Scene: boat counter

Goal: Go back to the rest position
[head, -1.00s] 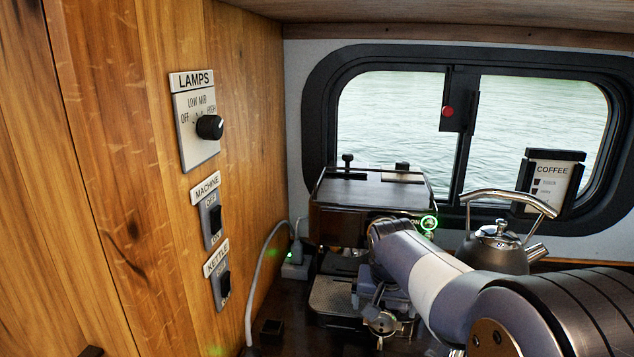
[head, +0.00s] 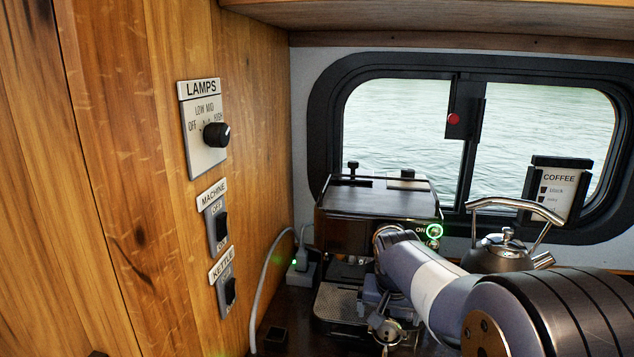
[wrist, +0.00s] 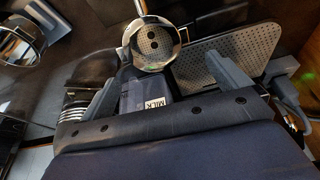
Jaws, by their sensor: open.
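My gripper (wrist: 165,68) is open in the wrist view, with one finger at the left and one at the right and nothing visibly held. In the head view my arm reaches from the lower right to the front of the coffee machine (head: 375,205). The gripper there is small and partly hidden below the wrist.
A kettle (head: 500,255) stands right of the machine, behind my arm. The wooden wall at left carries the LAMPS dial (head: 216,135), MACHINE switch (head: 219,228) and KETTLE switch (head: 229,290). A plugged cable (head: 262,300) runs between wall and machine. A perforated tray (wrist: 215,50) is near the right finger.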

